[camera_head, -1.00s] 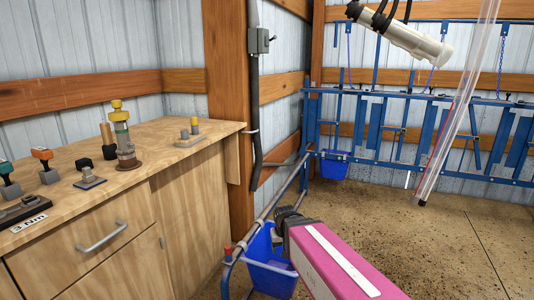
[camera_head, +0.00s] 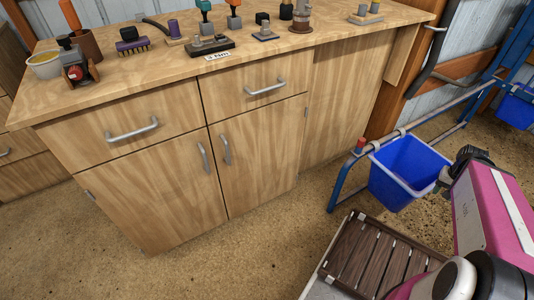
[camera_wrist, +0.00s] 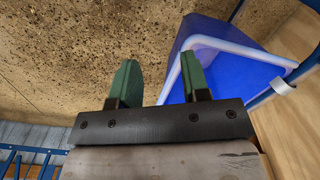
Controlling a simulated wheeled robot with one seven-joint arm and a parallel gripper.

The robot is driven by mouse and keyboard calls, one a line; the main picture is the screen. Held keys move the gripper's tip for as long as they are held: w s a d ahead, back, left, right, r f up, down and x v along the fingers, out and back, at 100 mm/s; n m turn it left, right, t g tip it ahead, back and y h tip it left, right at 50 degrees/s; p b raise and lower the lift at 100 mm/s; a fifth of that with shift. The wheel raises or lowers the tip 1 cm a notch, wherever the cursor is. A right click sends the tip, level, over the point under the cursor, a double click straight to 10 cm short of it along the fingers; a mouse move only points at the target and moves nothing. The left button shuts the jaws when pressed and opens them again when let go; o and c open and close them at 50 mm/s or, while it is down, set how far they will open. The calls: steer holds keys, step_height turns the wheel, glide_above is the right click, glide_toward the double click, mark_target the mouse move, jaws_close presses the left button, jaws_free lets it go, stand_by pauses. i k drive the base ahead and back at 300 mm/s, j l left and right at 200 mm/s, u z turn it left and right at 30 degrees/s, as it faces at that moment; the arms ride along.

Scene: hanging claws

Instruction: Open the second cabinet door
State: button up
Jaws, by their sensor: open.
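The wooden cabinet has two lower doors side by side, both closed. The left door (camera_head: 150,195) has a vertical handle (camera_head: 203,157) near its right edge. The right door (camera_head: 265,150) has a vertical handle (camera_head: 225,149) near its left edge. Which one the task calls second cannot be told. Two closed drawers with horizontal handles sit above them. My gripper (camera_wrist: 158,80) is open and empty in the wrist view, its two green fingers apart, pointing over the floor beside a blue bin. In the head view my arm is at the right, well away from the doors.
The blue bin (camera_head: 400,172) hangs on a blue pipe frame (camera_head: 345,178) between my arm and the cabinet; it also shows in the wrist view (camera_wrist: 228,75). A slatted wooden platform (camera_head: 370,258) lies below. Tools stand on the worktop (camera_head: 190,62). Floor before the doors is clear.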

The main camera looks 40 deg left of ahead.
mark_target(256, 152)
steer(key=u, duration=2.2)
steer(key=k+j, duration=0.45)
steer(key=j, duration=0.3)
